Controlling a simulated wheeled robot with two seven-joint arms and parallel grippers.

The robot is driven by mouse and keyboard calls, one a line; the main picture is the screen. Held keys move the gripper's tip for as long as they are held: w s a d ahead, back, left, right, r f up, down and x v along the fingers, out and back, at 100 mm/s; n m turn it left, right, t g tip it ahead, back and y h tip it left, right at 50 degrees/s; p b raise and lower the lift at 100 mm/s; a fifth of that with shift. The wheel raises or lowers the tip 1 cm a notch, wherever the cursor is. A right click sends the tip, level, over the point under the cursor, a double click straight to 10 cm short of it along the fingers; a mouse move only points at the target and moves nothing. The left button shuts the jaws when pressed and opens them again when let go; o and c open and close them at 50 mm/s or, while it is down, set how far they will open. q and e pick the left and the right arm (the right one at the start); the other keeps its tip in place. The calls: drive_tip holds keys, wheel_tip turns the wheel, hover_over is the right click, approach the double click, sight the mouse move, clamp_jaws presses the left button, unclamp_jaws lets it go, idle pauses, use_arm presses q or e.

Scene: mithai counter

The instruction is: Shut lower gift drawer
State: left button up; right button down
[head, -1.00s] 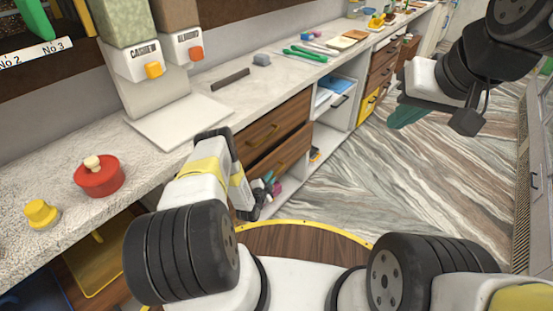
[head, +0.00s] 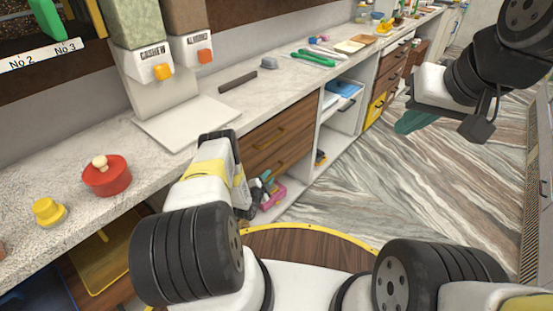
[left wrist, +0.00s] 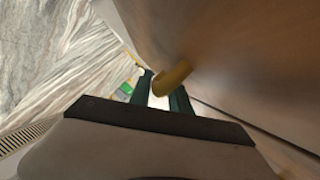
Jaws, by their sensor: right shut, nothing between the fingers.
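Wooden drawers with gold handles are set under the counter; the upper front (head: 285,122) shows in the head view, and the lower front (head: 262,165) is partly hidden by my left arm. My left gripper (head: 262,192) is low beside the drawers, mostly hidden. In the left wrist view, its dark green fingers (left wrist: 160,93) are apart, with a gold handle (left wrist: 173,77) at their tips on a brown wooden front (left wrist: 235,60). Whether they touch it I cannot tell. How far the lower drawer stands out is unclear. My right gripper (head: 412,121) is shut and empty, above the floor.
A white open shelf unit (head: 310,160) adjoins the drawers, with pink things (head: 272,196) low down near my left gripper. The counter (head: 215,105) holds dispensers and a red pot (head: 107,178). The striped floor (head: 370,190) to the right is clear.

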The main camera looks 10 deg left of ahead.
use_arm(q)
drive_tip(key=v, duration=0.7)
drive_tip(key=shift+s, duration=0.1)
drive_tip(key=shift+s, duration=0.1)
